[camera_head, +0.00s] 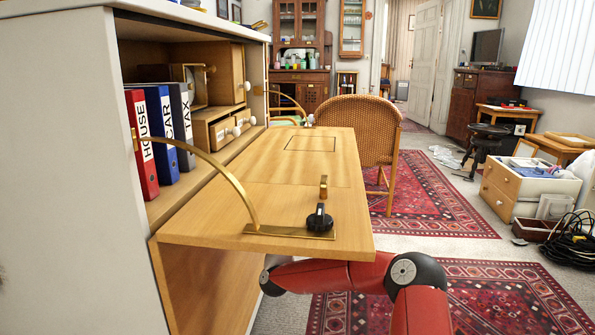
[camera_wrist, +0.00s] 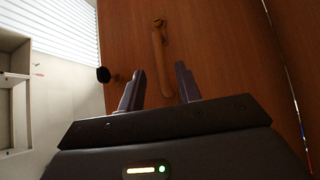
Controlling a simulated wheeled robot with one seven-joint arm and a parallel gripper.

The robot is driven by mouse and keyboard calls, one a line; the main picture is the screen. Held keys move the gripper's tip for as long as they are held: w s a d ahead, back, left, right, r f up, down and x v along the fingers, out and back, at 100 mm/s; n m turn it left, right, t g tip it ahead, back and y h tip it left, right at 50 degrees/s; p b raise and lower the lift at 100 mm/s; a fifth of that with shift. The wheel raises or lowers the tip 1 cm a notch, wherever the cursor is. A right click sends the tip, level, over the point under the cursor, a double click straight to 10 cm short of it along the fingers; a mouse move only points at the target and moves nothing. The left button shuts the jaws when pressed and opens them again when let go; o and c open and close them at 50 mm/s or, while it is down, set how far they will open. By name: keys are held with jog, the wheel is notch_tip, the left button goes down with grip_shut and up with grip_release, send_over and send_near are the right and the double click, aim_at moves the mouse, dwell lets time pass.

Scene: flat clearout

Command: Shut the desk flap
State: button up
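The desk flap (camera_head: 260,215) is down and level, standing out from the cabinet. A curved brass stay (camera_head: 215,172) joins its near side to the cabinet; another brass stay (camera_head: 285,98) shows at its far side. A black knob (camera_head: 319,218) and a small brass piece (camera_head: 323,185) are on its top near the outer edge. My arm passes below the flap, which hides my gripper in the head view. In the wrist view, my gripper (camera_wrist: 160,88) is open and empty, facing a brown wooden panel (camera_wrist: 220,50) with a long handle (camera_wrist: 158,45) ahead between the fingers. Contact cannot be told.
Red, blue and grey binders (camera_head: 163,130) stand inside the cabinet beside small drawers (camera_head: 220,128). A wicker chair (camera_head: 358,130) stands close behind the flap. Open carpeted floor lies right of the flap; a drawer box (camera_head: 520,190) and black cables (camera_head: 570,240) are farther right.

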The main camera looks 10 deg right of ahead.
jog(key=x, duration=0.7)
jog(key=shift+w+d+r, duration=0.15)
jog(key=shift+w+r, duration=0.1)
jog(key=shift+r, duration=0.05)
jog(key=shift+c, duration=0.2)
grip_shut()
